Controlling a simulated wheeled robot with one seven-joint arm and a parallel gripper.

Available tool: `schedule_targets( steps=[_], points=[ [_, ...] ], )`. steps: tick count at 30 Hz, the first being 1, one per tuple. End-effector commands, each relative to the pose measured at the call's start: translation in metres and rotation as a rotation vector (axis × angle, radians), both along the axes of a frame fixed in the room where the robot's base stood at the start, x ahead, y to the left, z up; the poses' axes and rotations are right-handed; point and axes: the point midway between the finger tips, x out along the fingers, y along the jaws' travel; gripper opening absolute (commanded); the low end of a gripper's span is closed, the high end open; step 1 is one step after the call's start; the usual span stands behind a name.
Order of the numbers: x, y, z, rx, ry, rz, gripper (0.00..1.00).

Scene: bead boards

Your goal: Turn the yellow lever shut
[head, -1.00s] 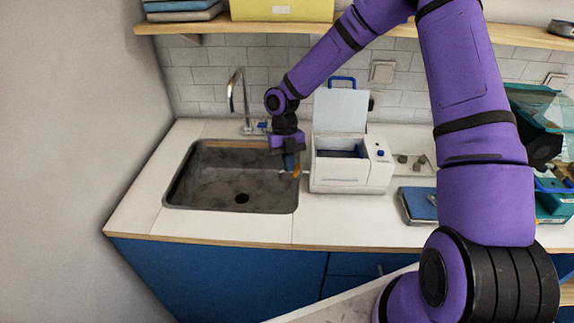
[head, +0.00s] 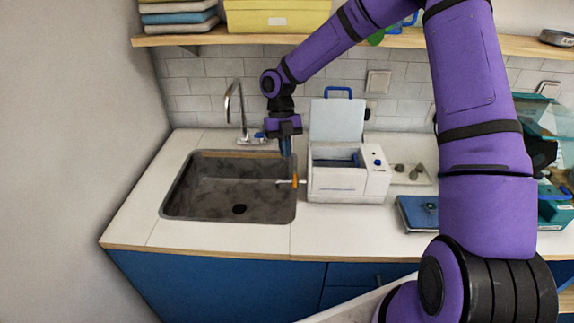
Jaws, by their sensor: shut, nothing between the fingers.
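The yellow lever (head: 295,180) is a small yellow-orange piece on a thin spout at the left side of a white box-shaped device (head: 338,186), close to the sink's right rim. It looks roughly upright, though it is small in view. My gripper (head: 286,154) points down with its fingers together and empty. It is just above and slightly left of the lever, apparently apart from it. The device's lid stands open.
A sink (head: 178,206) with a faucet (head: 243,115) lies left of the device. A blue flat scale-like object (head: 417,213) and a tray with small stones (head: 408,172) lie to the right. A shelf (head: 225,39) runs above. The front counter is clear.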

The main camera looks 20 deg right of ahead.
Motion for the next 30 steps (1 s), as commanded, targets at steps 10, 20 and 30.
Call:
schedule_targets(
  steps=[10,20,30],
  points=[
    [0.014,-0.001,0.035,0.001,0.0,0.0,0.0],
    [0.014,-0.001,0.036,0.0,0.001,0.0,0.0],
    [0.007,-0.002,0.047,-0.058,-0.017,-0.073,0.0]
  ],
)
